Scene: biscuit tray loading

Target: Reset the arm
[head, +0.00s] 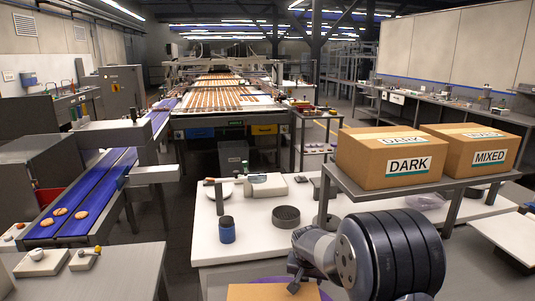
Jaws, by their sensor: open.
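My gripper (295,284) shows at the bottom centre, at the end of my grey and black arm. It points down, with its small dark fingers over or just beside a cardboard-coloured box or panel (252,292) at the lower edge. The jaws are open, and I see nothing held between them. I cannot tell whether the fingers touch the cardboard. The large ribbed black part of my arm hides some of the table's right side.
A DARK carton (387,161) and a MIXED carton (475,148) sit on a raised shelf (385,190) at the right. A blue jar (227,231) and a dark round tin (286,217) stand on the white table (250,249). A blue conveyor (97,197) carries biscuits at the left.

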